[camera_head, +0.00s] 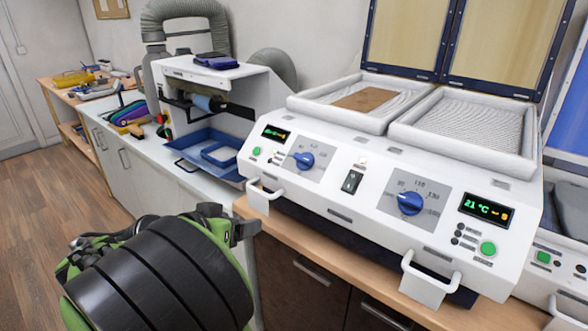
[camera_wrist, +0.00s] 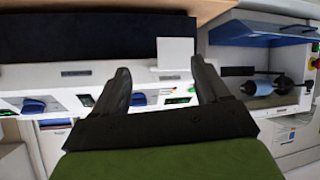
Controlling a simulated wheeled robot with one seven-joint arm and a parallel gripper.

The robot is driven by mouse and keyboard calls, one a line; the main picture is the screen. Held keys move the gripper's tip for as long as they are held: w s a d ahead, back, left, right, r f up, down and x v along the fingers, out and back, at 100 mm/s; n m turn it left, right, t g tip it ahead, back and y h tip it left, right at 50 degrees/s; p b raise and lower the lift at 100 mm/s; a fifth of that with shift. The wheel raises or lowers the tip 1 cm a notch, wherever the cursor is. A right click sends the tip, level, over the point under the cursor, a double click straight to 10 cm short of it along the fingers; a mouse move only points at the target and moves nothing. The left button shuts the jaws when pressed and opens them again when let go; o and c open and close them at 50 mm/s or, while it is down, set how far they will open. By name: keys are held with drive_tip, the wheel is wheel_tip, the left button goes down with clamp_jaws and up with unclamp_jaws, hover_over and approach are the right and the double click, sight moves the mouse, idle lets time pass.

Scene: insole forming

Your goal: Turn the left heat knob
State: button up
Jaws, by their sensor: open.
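The left heat knob (camera_head: 304,160) is a blue dial on a grey panel at the left of the white machine's sloped front (camera_head: 345,217). The right heat knob (camera_head: 410,203) is a similar blue dial beside the 21 °C display. My gripper (camera_wrist: 158,72) is open and empty in the wrist view, its two dark fingers spread toward the machine. In that view, which looks upside down, a blue knob, seemingly the left one (camera_wrist: 138,99), shows between the fingers, beyond them and not touched. In the head view my arm hides most of the gripper, low and left of the knob.
White handles stick out from the machine's front at left (camera_head: 264,196) and right (camera_head: 430,284). A black switch (camera_head: 351,182) sits between the knobs. A grinder with a blue tray (camera_head: 205,150) stands left. The wooden counter edge runs below the machine.

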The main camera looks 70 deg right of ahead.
wheel_tip(320, 180, up, 8)
drive_tip(key=s+f+m+g+h+b, duration=0.1)
drive_tip(key=s+m+g+h+b, duration=0.1)
drive_tip(key=m+g+h, duration=0.25)
drive_tip(key=b, duration=0.3)
approach(302, 156)
drive_tip(key=p+x, duration=0.1)
drive_tip(key=x, duration=0.7)
drive_tip(key=shift+s+d+p, duration=0.1)
drive_tip(key=shift+d+p, duration=0.2)
drive_tip(key=shift+d, duration=0.05)
drive_tip(key=c, duration=1.1)
drive_tip(key=shift+o, duration=0.2)
